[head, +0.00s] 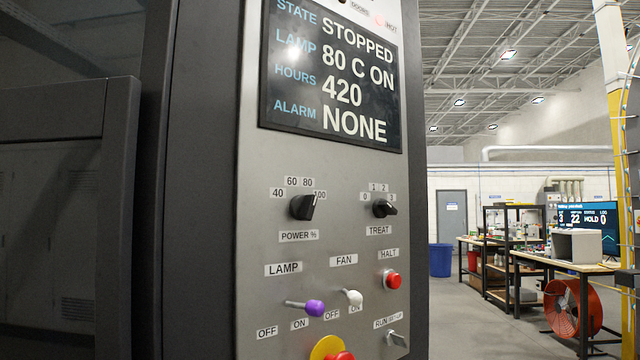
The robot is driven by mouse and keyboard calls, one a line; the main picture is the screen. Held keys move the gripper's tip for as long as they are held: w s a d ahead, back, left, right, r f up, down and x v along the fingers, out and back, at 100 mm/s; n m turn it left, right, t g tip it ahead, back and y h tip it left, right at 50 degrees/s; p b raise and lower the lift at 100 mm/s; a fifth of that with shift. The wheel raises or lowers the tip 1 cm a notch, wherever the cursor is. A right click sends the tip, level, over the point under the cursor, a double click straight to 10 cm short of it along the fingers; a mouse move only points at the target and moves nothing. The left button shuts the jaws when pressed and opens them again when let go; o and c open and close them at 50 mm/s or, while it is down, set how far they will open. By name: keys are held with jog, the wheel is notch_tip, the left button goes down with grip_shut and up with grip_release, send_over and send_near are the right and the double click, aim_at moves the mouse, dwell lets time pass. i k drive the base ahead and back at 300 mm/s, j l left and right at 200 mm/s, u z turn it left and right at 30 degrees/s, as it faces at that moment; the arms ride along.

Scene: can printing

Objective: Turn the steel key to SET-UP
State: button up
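The steel key (397,338) sits in the lower right of the grey control panel (340,230) in the head view. It is small and close to the bottom edge of the picture. The RUN / SET-UP label (388,321) is just above it. The key's bow looks slanted, but I cannot tell for sure which mark it points to. My gripper is not in view.
Around the key are the red HALT button (393,281), the white FAN switch (353,297), the purple LAMP switch (314,307) and a red button on yellow (338,355). The display (330,80) reads STOPPED. Workbenches (560,262) and a red fan (572,307) stand at right.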

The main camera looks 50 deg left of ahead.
aim_at(390, 337)
jog(key=u, duration=1.2)
jog(key=l+u, duration=0.35)
jog(key=l, duration=0.15)
